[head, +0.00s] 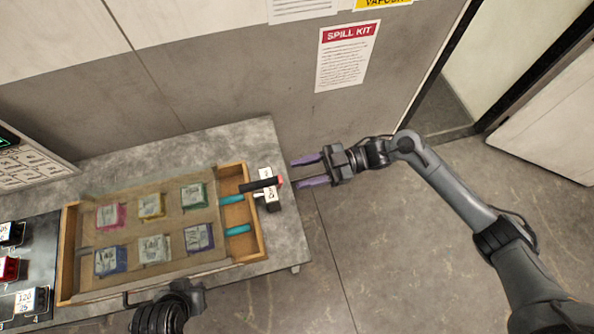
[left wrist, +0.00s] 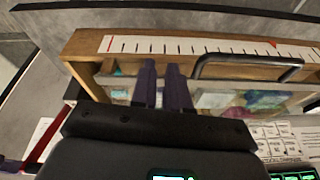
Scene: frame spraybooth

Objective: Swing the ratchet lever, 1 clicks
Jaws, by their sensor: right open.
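The ratchet lever (head: 259,186) is a short black bar with a red tip, lying across a small white labelled block (head: 270,200) on the right part of the grey bench. My right gripper (head: 308,171) is open and empty, just right of the lever's red tip. Its two purple fingers point left and are apart from the lever. My left gripper (left wrist: 162,75) shows in the left wrist view with its purple fingers close together and nothing visible between them, near a wooden tray's edge. In the head view its fingertips are hidden at the bottom.
The wooden tray (head: 256,224) holds several coloured packets and teal-handled tools left of the lever. A black handle (left wrist: 248,62) and a ruled white strip (left wrist: 190,45) show on the tray. A black rack (head: 36,268) stands at far left. Floor right of the bench (head: 290,255) is clear.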

